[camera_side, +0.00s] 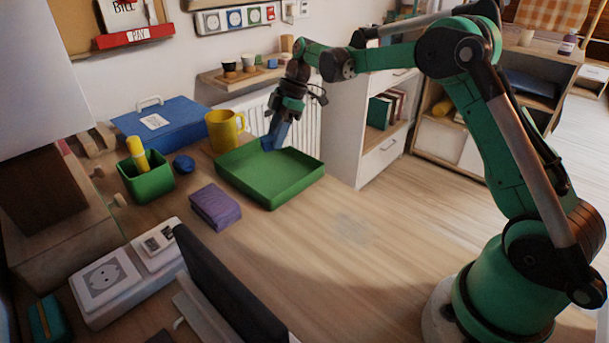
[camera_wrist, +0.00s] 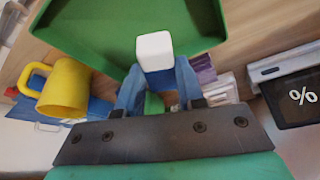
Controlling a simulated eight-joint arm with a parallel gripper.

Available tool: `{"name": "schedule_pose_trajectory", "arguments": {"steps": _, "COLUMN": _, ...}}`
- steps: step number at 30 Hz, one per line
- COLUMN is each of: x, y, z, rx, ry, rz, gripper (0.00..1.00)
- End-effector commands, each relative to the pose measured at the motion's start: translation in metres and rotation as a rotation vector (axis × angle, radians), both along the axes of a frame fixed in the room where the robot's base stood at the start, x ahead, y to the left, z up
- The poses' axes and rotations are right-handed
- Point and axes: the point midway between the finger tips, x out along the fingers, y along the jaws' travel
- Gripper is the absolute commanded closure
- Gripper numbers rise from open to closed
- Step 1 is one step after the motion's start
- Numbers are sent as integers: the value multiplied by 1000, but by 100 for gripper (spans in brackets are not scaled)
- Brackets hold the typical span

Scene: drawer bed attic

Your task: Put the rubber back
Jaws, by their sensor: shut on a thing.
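The rubber (camera_wrist: 154,49), a small block with a white end and a blue part, sits between the blue fingers of my gripper (camera_wrist: 157,82) in the wrist view. My gripper is shut on it. In the side view my gripper (camera_side: 272,143) points down over the far edge area of the green tray (camera_side: 255,193). The rubber cannot be told apart from the blue fingers there. The tray looks empty in the side view. Its green floor (camera_wrist: 95,35) also fills the top of the wrist view.
A yellow mug (camera_side: 224,131) stands close behind the tray. A green pot (camera_side: 149,187) with a yellow marker, a blue round piece (camera_side: 183,164) and a purple block (camera_side: 215,206) are left of it. A blue case (camera_side: 165,125) lies behind. The desk right of the tray is clear.

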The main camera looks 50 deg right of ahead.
Motion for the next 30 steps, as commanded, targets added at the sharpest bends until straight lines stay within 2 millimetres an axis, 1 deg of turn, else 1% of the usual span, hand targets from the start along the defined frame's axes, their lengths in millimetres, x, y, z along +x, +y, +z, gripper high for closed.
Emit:
{"name": "schedule_pose_trajectory", "arguments": {"steps": 1, "x": 0, "y": 0, "z": -12, "rx": 0, "ry": 0, "rz": 0, "gripper": 100}}
{"name": "schedule_pose_trajectory", "arguments": {"steps": 3, "x": 0, "y": 0, "z": -25, "rx": 0, "ry": 0, "rz": 0, "gripper": 100}}
{"name": "schedule_pose_trajectory", "arguments": {"steps": 8, "x": 0, "y": 0, "z": -41, "rx": 0, "ry": 0, "rz": 0, "gripper": 100}}
{"name": "schedule_pose_trajectory", "arguments": {"steps": 15, "x": 0, "y": 0, "z": -73, "rx": 0, "ry": 0, "rz": 0, "gripper": 100}}
{"name": "schedule_pose_trajectory", "arguments": {"steps": 18, "x": 0, "y": 0, "z": -78, "rx": 0, "ry": 0, "rz": 0, "gripper": 100}}
{"name": "schedule_pose_trajectory", "arguments": {"steps": 24, "x": 0, "y": 0, "z": -78, "rx": 0, "ry": 0, "rz": 0, "gripper": 100}}
{"name": "schedule_pose_trajectory", "arguments": {"steps": 28, "x": 0, "y": 0, "z": -81, "rx": 0, "ry": 0, "rz": 0, "gripper": 100}}
{"name": "schedule_pose_trajectory", "arguments": {"steps": 29, "x": 0, "y": 0, "z": -81, "rx": 0, "ry": 0, "rz": 0, "gripper": 59}}
{"name": "schedule_pose_trajectory", "arguments": {"steps": 30, "x": 0, "y": 0, "z": -81, "rx": 0, "ry": 0, "rz": 0, "gripper": 47}}
